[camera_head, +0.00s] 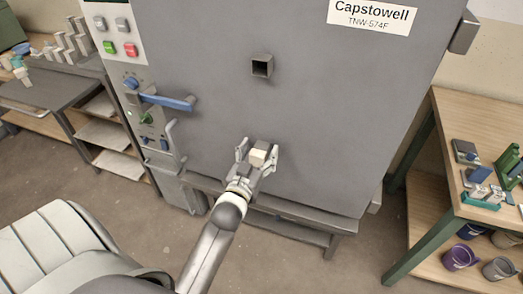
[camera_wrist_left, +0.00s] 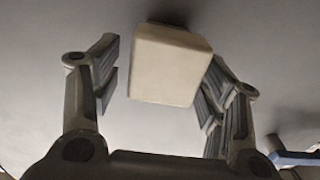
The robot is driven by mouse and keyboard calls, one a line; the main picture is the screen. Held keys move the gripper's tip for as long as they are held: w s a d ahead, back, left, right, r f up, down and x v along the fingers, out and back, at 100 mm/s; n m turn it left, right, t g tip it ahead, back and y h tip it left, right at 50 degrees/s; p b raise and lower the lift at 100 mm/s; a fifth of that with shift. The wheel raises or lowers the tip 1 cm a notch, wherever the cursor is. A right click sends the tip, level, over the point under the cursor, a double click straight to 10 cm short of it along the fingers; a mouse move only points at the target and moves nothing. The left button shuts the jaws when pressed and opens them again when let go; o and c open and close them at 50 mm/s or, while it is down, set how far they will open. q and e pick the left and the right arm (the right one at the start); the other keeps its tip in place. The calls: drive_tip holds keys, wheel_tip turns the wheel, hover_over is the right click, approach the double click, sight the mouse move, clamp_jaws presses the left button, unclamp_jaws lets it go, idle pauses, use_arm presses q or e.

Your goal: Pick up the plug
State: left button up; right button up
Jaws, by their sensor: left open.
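The plug is a cream block (camera_head: 258,156) in front of the large grey kiln door (camera_head: 330,120), low and near its middle. In the left wrist view the plug (camera_wrist_left: 172,66) fills the space between my fingers. My left gripper (camera_head: 257,152) is open, with one finger on each side of the plug. A gap shows at the left finger; the right finger is very close to the plug, and I cannot tell if it touches. How the plug is held at the door is hidden. My right gripper is not in view.
A square hollow port (camera_head: 262,66) sticks out of the door above the plug. A wooden bench (camera_head: 465,115) with tools stands right, buckets (camera_head: 460,257) below. A grey chair (camera_head: 50,245) stands at lower left.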

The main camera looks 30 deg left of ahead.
use_arm(q)
drive_tip(key=c, duration=1.2)
drive_tip(key=shift+o, duration=0.2)
drive_tip(key=shift+w+r, duration=0.1)
